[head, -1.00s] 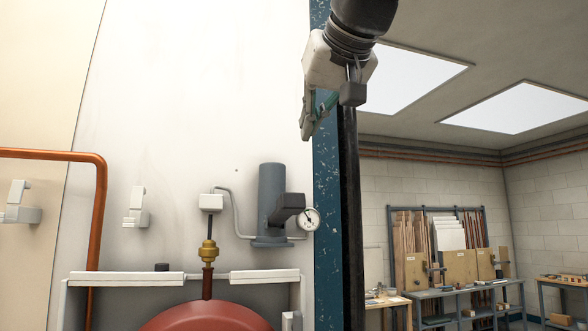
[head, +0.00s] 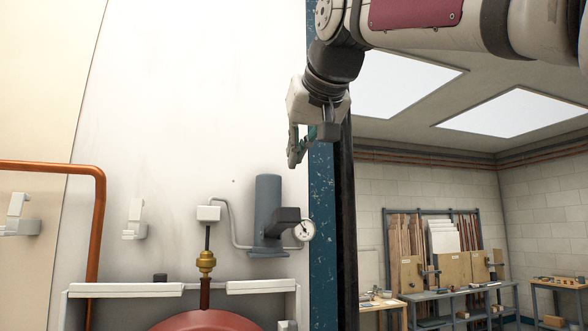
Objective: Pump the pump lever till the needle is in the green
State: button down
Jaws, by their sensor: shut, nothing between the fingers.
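The pump is a blue-grey upright cylinder (head: 268,198) on the white wall panel. Its dark lever (head: 287,214) sticks out to the front right, the end looking like a thick block. A small round white gauge (head: 304,230) sits just right of the lever. Its dark needle is visible, but its exact reading and any green band are too small to tell. My gripper (head: 295,158) points down with its fingers shut and empty. In the picture it is above the lever and slightly right, apart from it.
A blue post (head: 321,190) stands right of the gauge. A white box (head: 208,213) with a thin pipe, a brass fitting (head: 206,261) and a red tank (head: 203,321) are left and below. A copper pipe (head: 98,220) runs at left. The wall above the pump is clear.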

send_over(291, 208)
jog(key=w, duration=0.2)
notch_tip(291, 208, down, 2)
jog(key=shift+a+f+p, duration=0.1)
jog(key=shift+f+p, duration=0.1)
jog(key=shift+p, duration=0.1)
jog(key=shift+s+f, duration=0.2)
jog(key=shift+f, duration=1.35)
jog(key=shift+s+f, duration=0.1)
jog(key=shift+f, duration=0.4)
jog(key=shift+f+b, duration=0.15)
jog(key=shift+b, duration=0.25)
